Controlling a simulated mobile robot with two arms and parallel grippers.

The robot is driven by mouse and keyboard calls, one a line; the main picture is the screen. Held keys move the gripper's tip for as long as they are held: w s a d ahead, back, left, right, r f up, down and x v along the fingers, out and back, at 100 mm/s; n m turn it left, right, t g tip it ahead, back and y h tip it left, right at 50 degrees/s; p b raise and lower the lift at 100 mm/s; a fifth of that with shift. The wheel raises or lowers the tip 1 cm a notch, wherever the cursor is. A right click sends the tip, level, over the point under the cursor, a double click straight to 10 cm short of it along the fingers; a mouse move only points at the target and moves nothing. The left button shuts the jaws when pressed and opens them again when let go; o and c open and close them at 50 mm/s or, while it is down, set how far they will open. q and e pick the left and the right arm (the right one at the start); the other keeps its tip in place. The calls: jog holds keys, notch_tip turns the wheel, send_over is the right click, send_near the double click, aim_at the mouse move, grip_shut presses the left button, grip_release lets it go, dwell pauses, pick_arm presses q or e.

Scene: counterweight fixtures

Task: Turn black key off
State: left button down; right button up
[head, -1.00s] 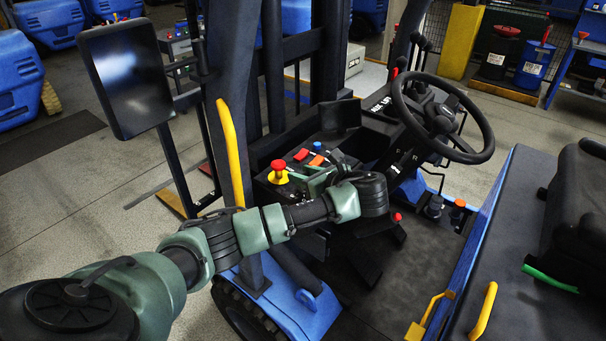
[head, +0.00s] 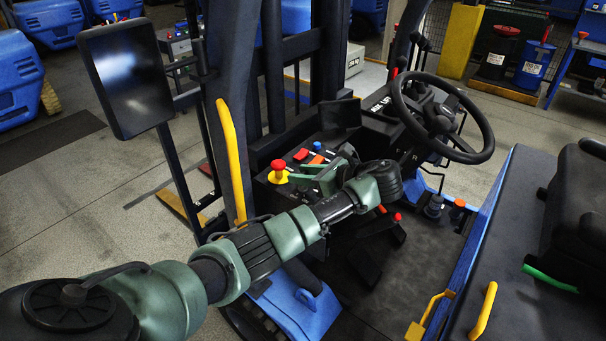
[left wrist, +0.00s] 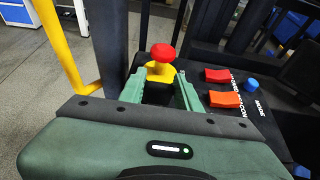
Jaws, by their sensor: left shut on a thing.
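My left gripper (head: 302,178) reaches in from the left over the dark control panel (head: 259,183) of the blue forklift. In the left wrist view its two green fingers (left wrist: 160,92) stand on either side of a dark shape, the black key (left wrist: 158,94), and are shut on it. The key's turn angle cannot be read, and in the head view the gripper hides it. The red mushroom button on a yellow base (head: 278,167) stands just beyond the fingertips; it also shows in the left wrist view (left wrist: 162,54). My right gripper is not in view.
Red (left wrist: 217,75) and orange (left wrist: 224,99) rocker switches and a blue knob (left wrist: 252,85) sit right of the fingers. A yellow grab bar (head: 232,150) and a dark post stand to the left. The steering wheel (head: 483,148) is at the right.

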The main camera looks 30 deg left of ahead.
pick_arm(q)
jog(key=c, duration=1)
grip_release()
jog(key=v, duration=0.7)
jog(key=shift+d+r, duration=0.2)
jog(key=shift+d, duration=0.2)
